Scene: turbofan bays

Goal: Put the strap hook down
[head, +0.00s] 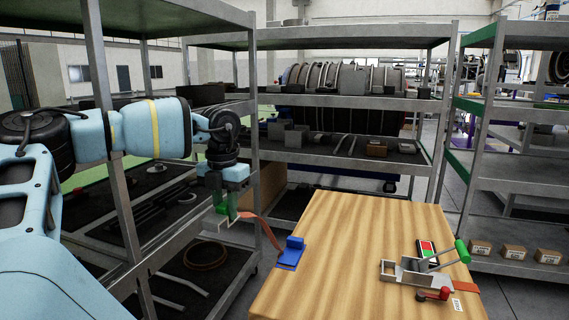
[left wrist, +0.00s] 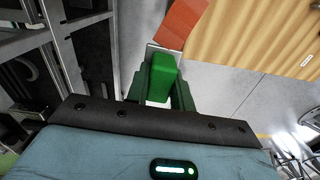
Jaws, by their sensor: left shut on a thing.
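My left gripper (head: 226,203) is shut on the strap hook (head: 215,222), a green grip with a grey metal part. It is held in the air to the left of the wooden crate (head: 345,225). In the left wrist view the green grip of the hook (left wrist: 163,76) sits between the fingers (left wrist: 160,97). An orange strap (head: 263,228) runs from the hook to a blue fitting (head: 290,252) on the crate's left edge; the strap also shows in the left wrist view (left wrist: 182,22). My right gripper is out of view.
Loaded metal shelves (head: 345,157) stand behind and at both sides. The crate's middle is bare.

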